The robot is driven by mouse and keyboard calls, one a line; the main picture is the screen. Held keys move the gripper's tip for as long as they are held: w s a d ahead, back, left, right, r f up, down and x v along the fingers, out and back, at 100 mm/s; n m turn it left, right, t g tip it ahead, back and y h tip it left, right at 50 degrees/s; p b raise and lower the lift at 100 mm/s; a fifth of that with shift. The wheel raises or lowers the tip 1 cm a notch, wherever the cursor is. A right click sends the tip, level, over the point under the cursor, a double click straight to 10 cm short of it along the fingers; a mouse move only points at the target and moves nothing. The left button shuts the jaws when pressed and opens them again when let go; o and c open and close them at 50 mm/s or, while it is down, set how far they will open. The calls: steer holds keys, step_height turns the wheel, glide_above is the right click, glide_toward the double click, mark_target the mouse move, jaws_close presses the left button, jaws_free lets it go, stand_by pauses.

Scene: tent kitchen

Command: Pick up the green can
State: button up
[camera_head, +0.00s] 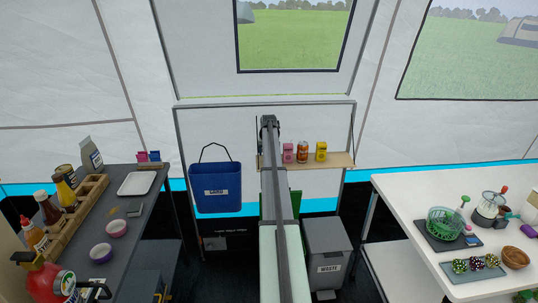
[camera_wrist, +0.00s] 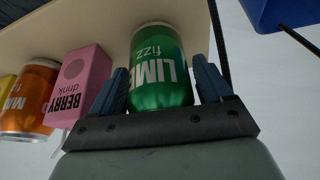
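In the wrist view the green can (camera_wrist: 160,72), with an upside-down lime fizz label, stands on the pale shelf (camera_wrist: 95,30). The picture seems to be turned over. My gripper (camera_wrist: 160,75) has one dark finger on each side of the can. The fingers are spread, with a slight gap seeming to show beside the can; contact is hard to judge. In the head view my gripper (camera_head: 269,122) is at the left part of the wooden shelf (camera_head: 338,160). The green can is hidden there behind my arm.
A pink berry drink carton (camera_wrist: 80,82) stands close beside one finger, then an orange can (camera_wrist: 28,100). A yellow package (camera_head: 321,151) stands farther along. A blue bin (camera_head: 216,190) hangs left of the shelf. Tables stand at both sides.

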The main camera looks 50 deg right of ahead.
steer(key=c, duration=0.7)
steer(key=shift+c, duration=0.2)
